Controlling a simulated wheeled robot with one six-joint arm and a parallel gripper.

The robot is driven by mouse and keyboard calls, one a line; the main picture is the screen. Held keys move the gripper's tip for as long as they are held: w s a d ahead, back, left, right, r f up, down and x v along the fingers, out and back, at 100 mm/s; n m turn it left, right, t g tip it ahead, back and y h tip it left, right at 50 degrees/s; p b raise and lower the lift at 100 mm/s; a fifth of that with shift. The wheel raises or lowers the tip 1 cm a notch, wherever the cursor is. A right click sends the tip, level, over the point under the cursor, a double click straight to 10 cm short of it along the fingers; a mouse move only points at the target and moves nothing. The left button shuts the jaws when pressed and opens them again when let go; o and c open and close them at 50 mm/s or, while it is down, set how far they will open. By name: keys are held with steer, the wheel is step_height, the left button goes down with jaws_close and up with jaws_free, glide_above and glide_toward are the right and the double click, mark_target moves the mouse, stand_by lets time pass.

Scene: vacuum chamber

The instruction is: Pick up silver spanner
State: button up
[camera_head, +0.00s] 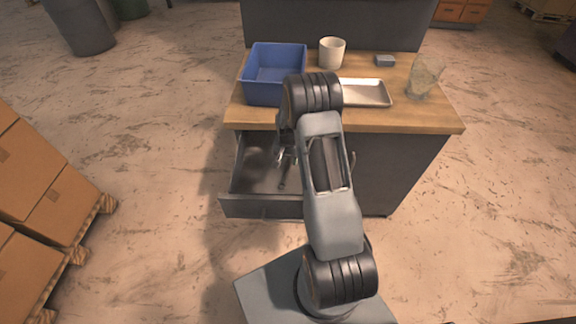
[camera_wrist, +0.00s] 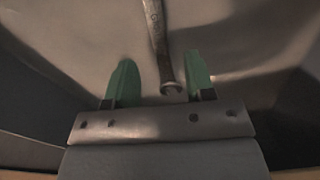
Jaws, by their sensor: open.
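The silver spanner (camera_wrist: 159,40) lies on the floor of an open drawer (camera_head: 239,207).
The drawer walls stand close around my gripper. On the wooden worktop (camera_head: 430,118) above are a blue bin (camera_head: 272,90), a white cup (camera_head: 332,52), a metal tray (camera_head: 366,92), a small grey block (camera_head: 385,60) and a translucent crumpled object (camera_head: 425,75). Boxes (camera_head: 50,200) stand at left.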

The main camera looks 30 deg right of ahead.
mark_target(287, 167)
steer(key=shift+f, duration=1.7)
steer(key=shift+f, duration=0.2)
jaws_close()
